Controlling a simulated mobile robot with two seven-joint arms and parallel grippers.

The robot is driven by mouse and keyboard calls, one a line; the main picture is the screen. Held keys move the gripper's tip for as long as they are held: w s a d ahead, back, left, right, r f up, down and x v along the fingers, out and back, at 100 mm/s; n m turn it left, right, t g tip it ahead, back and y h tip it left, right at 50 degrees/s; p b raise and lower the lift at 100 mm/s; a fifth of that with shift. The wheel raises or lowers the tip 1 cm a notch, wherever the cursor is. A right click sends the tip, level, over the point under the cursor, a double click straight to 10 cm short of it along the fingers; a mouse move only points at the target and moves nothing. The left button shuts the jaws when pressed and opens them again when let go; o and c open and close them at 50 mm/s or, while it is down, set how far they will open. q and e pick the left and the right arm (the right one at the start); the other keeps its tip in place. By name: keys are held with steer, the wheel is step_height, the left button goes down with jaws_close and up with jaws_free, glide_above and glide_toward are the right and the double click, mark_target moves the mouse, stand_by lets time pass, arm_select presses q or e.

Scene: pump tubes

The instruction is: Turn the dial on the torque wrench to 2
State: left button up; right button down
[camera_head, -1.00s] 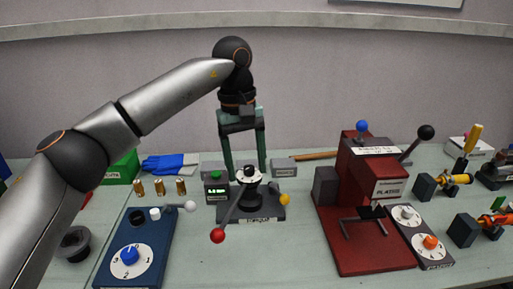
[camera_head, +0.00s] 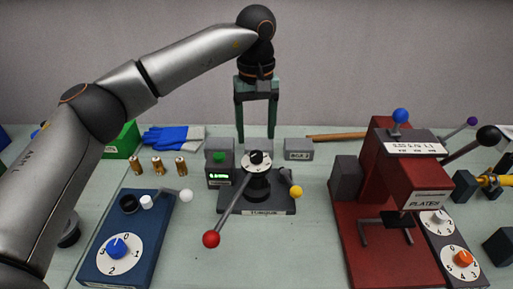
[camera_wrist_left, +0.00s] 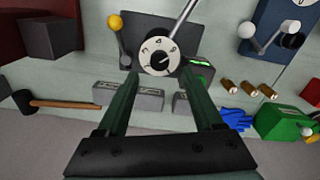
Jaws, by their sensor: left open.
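The torque wrench (camera_head: 258,209) stands on a dark base labelled TORQUE at the middle of the bench. Its white numbered dial (camera_head: 248,164) has a black knob on top. The dial also shows in the left wrist view (camera_wrist_left: 150,48), with a dark pointer mark; I cannot tell its exact setting. A lever with a red ball (camera_head: 211,239) slants toward the front. My left gripper (camera_head: 257,138) is open and empty, pointing down. Its tips show above the dial in the head view. In the wrist view its fingers (camera_wrist_left: 158,73) lie to either side of the dial's lower edge, apparently not touching. My right gripper is not in view.
A yellow-balled lever (camera_head: 295,191) stands at the base's right. A display box (camera_head: 220,172) with green digits stands left of the dial. A blue box (camera_head: 128,236) with a dial is at left, and a red press (camera_head: 374,200) at right. Bare bench lies in front.

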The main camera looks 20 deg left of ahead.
mark_target(256, 153)
arm_select(q)
steer(key=shift+f, duration=2.75)
jaws_close()
